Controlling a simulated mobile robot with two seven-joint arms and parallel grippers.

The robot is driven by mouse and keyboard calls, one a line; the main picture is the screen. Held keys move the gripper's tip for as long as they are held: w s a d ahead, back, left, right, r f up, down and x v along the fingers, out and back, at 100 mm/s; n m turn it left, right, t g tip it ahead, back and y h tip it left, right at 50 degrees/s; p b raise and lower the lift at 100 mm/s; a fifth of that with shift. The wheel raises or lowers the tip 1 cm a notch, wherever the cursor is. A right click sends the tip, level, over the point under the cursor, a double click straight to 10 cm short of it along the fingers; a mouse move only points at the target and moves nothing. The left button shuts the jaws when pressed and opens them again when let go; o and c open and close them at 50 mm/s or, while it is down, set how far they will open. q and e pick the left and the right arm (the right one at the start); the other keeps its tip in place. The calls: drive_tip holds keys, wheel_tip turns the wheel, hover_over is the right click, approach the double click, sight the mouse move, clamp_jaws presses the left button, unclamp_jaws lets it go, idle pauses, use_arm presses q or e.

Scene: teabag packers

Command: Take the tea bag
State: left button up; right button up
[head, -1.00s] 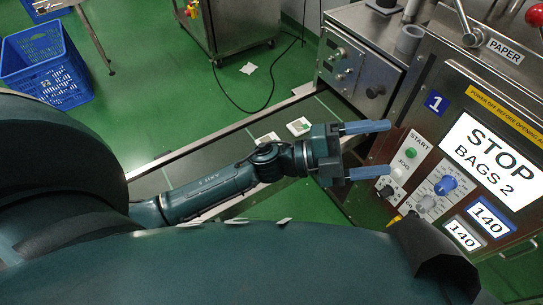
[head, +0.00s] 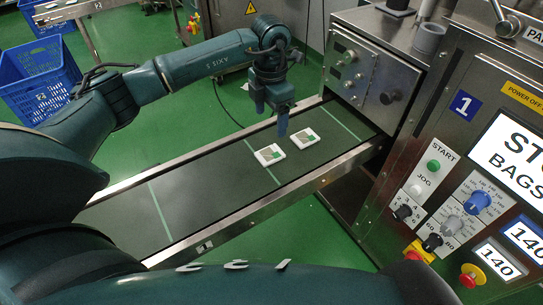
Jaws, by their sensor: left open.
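Two flat white tea bags with green and grey labels lie side by side on the dark conveyor belt (head: 205,187) in the head view. The nearer tea bag (head: 269,155) is left of a second tea bag (head: 305,138). My left gripper (head: 283,130) points down just above and behind the two tea bags, with its fingers between them in the picture. It is open and holds nothing. One finger largely hides the other. My right gripper is not in view.
The packing machine (head: 425,150) with its control panel stands to the right, at the belt's end. Metal rails edge the belt. Blue crates (head: 40,85) stand on the green floor at the left. The belt's left part is clear.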

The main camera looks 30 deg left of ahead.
sight(273, 152)
use_arm(q)
drive_tip(key=f, duration=0.7)
drive_tip(key=f+b, duration=0.1)
drive_tip(key=f, duration=0.3)
drive_tip(key=shift+w+d+f, duration=0.1)
drive_tip(key=shift+d, duration=0.2)
drive_tip(key=c, duration=1.1)
